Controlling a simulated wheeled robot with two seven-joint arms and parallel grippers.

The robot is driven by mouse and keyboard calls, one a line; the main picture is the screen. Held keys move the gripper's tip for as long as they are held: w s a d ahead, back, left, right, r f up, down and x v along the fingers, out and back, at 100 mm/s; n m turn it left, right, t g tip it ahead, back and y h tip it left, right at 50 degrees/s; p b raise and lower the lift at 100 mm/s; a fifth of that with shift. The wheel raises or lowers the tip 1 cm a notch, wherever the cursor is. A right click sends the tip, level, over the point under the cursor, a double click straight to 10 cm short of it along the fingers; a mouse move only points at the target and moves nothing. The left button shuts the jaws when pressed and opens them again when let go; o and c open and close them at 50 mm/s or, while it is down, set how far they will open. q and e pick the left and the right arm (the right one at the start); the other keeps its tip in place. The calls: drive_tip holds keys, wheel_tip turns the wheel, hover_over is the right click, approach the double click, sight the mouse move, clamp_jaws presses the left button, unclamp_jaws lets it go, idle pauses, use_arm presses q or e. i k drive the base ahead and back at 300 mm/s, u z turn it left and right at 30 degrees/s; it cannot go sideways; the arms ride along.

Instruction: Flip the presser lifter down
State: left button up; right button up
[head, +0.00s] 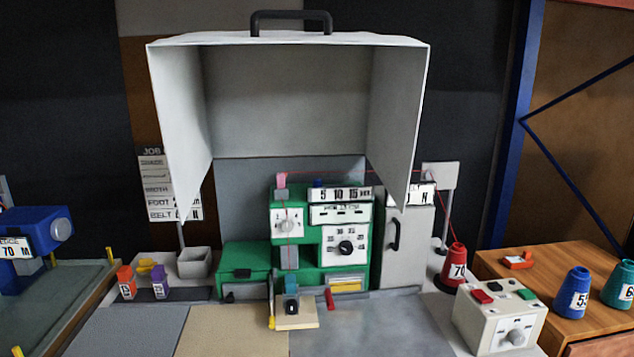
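The green sewing machine (259,256) stands in the middle under a raised grey cover. Its dark presser foot (291,303) is at the front, over a small pale plate (297,321). A small red lever (330,298) sticks up, tilted, just right of the foot. A thin upright bar with a yellow lower end (271,322) is just left of it. I cannot tell for certain which of these is the presser lifter. Neither of my grippers shows in the head view.
The cover (285,100) hangs open above the machine. A red thread cone (455,265) and a control box (499,315) with red and green buttons stand to the right. Orange and purple spools (160,282) stand at left. The front grey worktop (365,325) is clear.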

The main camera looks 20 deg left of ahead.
sight(315, 291)
drive_tip(key=k, duration=0.5)
drive_tip(key=u, duration=0.9)
drive_tip(key=i, duration=0.95)
drive_tip(key=u, duration=0.1)
